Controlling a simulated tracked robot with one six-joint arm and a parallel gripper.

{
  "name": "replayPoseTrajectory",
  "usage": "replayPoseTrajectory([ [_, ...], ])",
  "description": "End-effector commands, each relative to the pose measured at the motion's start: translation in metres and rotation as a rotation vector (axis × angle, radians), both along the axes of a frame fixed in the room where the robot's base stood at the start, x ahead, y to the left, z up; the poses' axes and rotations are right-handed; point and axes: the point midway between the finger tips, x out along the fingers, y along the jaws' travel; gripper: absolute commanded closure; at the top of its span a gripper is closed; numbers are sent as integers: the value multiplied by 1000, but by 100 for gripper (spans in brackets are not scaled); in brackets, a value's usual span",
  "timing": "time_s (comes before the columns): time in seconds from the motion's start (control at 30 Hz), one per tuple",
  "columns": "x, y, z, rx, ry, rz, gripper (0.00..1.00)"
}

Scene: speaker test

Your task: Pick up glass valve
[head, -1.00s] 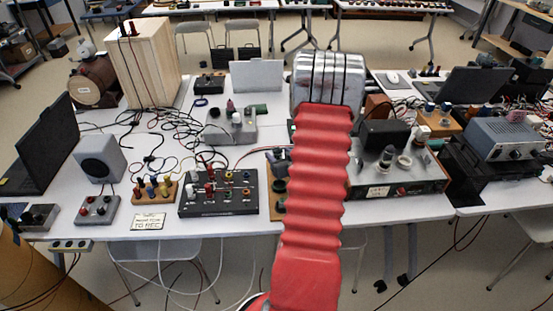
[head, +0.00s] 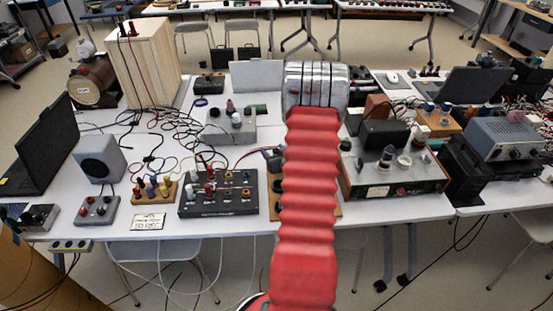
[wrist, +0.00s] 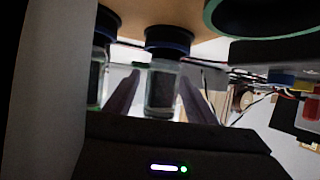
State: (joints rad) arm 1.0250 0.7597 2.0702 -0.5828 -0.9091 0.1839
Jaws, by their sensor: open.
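In the wrist view, a clear glass valve (wrist: 163,88) with a dark inside and a dark blue-black base hangs from a wooden board (wrist: 190,15), so this picture appears upside down. My gripper (wrist: 160,77) is open, with one finger on each side of this valve. I cannot tell whether either finger touches it.
A large dark green ring (wrist: 262,18) is close by at the top right of the wrist view. In the head view, a control box (head: 218,203) stands left of my arm and an instrument with knobs (head: 415,180) right of it. Cables clutter the table.

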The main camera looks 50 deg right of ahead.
Motion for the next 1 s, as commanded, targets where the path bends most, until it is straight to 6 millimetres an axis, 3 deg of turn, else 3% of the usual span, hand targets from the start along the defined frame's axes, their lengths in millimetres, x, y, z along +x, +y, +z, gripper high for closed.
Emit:
replayPoseTrajectory([
  [0.17, 0, 0, 0, 0, 0, 0, 51],
  [0.8, 0, 0, 0, 0, 0, 1, 95],
  [1.0, 0, 0, 1, -1, -1, 1, 95],
])
